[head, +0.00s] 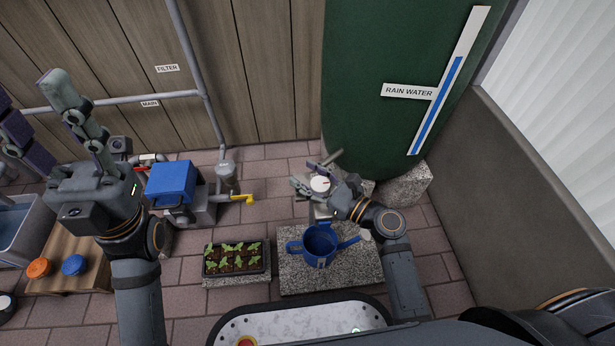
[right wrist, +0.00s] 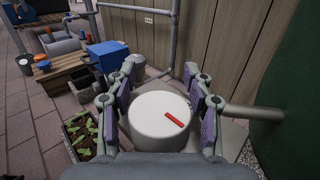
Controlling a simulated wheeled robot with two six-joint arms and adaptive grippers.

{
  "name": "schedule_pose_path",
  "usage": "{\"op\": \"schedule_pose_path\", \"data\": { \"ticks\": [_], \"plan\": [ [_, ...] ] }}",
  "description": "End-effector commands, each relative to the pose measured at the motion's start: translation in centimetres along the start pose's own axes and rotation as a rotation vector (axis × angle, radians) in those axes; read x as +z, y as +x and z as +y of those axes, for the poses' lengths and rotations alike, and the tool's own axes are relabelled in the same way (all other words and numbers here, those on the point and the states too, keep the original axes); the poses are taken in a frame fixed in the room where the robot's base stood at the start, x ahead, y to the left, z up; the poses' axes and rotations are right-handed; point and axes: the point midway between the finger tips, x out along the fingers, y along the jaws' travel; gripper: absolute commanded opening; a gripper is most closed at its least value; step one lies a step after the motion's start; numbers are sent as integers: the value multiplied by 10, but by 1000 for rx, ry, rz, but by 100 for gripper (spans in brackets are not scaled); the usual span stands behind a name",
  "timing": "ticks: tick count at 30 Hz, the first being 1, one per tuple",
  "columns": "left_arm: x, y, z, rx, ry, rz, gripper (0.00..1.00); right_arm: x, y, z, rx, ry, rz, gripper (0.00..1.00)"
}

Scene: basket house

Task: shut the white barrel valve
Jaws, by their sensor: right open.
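The white barrel valve (head: 320,184) is a round white knob with a red mark, low in front of the green rain water barrel (head: 385,90). In the right wrist view the knob (right wrist: 152,122) fills the middle, its red mark lying slantwise. My right gripper (head: 312,178) is open with its fingers on either side of the knob; I cannot tell if they touch it. In the right wrist view the fingers (right wrist: 158,104) stand left and right of it. My left gripper (head: 45,118) is open and empty at the upper left, far from the valve.
A blue watering can (head: 320,243) stands on a stone slab (head: 290,280) just below the valve. A seedling tray (head: 237,259) is left of it. A blue box (head: 171,182), a pipe with a yellow lever (head: 243,198) and a wooden bench (head: 95,275) are further left. A wall (head: 460,150) bounds the right.

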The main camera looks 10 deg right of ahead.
Motion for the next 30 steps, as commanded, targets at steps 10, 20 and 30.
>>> {"op": "schedule_pose_path", "data": {
  "ticks": [10, 20, 30],
  "plan": [
    [0, 1, 0, -2, 1, 3, 40, 0, 0, 0, 0, 0, 0, 36],
    [0, 1, 0, -2, 1, 3, 40, 0, 0, 0, 0, -1, 0, 7],
    [0, 1, 0, 1, 0, 3, 40, 0, 0, 0, 0, 0, 0, 3]
  ]
}}
